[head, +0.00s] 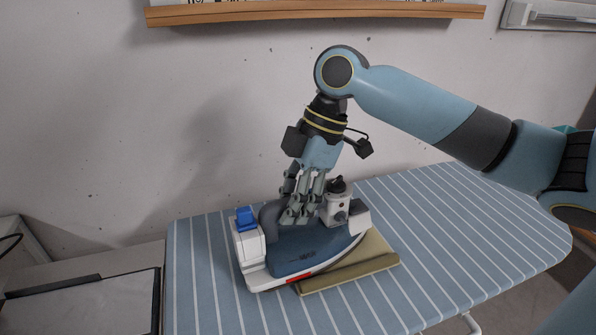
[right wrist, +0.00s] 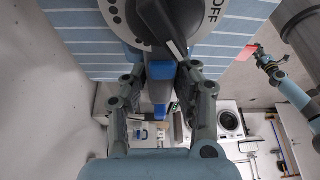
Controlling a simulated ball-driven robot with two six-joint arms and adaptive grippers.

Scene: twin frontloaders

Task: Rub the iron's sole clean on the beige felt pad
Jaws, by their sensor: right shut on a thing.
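The iron (head: 300,253), dark blue and white with a blue cap at its heel, is over the beige felt pad (head: 350,274) on the ironing board (head: 425,215). Its heel reaches past the pad's left end; whether its hidden sole touches the pad, I cannot tell. My right gripper (head: 299,209) is shut on the iron's handle from above. In the right wrist view its fingers (right wrist: 160,100) flank the handle, below a dial marked OFF. My left gripper is out of the head view; an arm end (right wrist: 268,62) in the right wrist view may be it, too small to read.
A wooden shelf (head: 315,14) runs along the wall above. A grey-topped unit (head: 85,303) stands left of the board. The striped board is clear to the right of the pad. A washing machine (right wrist: 230,120) shows in the right wrist view.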

